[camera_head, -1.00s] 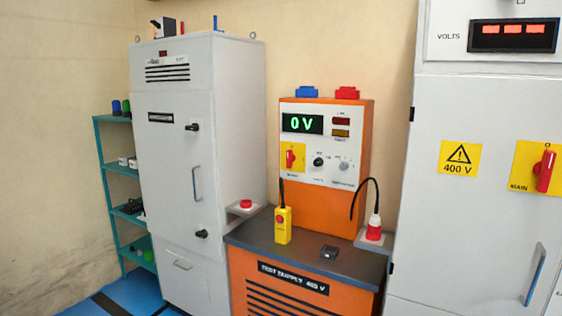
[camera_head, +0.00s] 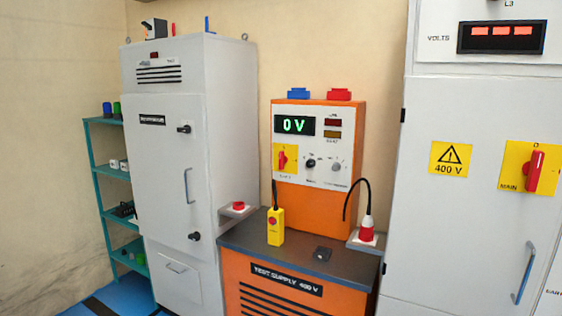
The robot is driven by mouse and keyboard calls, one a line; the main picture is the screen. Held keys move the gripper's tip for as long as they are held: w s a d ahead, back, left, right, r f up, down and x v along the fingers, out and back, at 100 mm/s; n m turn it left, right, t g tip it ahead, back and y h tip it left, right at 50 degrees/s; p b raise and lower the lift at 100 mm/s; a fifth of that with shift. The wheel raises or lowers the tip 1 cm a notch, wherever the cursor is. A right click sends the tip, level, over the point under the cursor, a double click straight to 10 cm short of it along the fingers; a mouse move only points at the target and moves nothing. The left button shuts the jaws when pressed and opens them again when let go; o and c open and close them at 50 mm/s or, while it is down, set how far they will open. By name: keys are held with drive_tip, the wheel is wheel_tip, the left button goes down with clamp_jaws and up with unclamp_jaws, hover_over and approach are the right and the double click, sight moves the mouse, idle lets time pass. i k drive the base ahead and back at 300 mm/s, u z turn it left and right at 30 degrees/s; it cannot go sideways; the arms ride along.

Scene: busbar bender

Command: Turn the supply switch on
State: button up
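The orange test supply (camera_head: 307,221) stands in the middle of the view, labelled "TEST SUPPLY 400 V". On the left of its white panel is a red rotary switch (camera_head: 283,159) on a yellow plate, its handle about upright; its label is too small to read. The green display (camera_head: 294,125) above it reads 0 V. A larger red switch (camera_head: 534,172) on a yellow plate marked MAIN is on the grey cabinet at the right, its handle near upright. My gripper is not in view.
A grey cabinet (camera_head: 165,150) with a handle and knobs stands at the left, beside a teal shelf (camera_head: 102,173). A yellow pendant (camera_head: 275,228) and a small dark block (camera_head: 322,254) are on the supply's dark top. A red plug (camera_head: 367,229) on a cable is at its right.

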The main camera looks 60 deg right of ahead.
sight(283, 159)
drive_tip(key=z, duration=0.05)
drive_tip(key=i, duration=0.9)
drive_tip(key=u, duration=0.05)
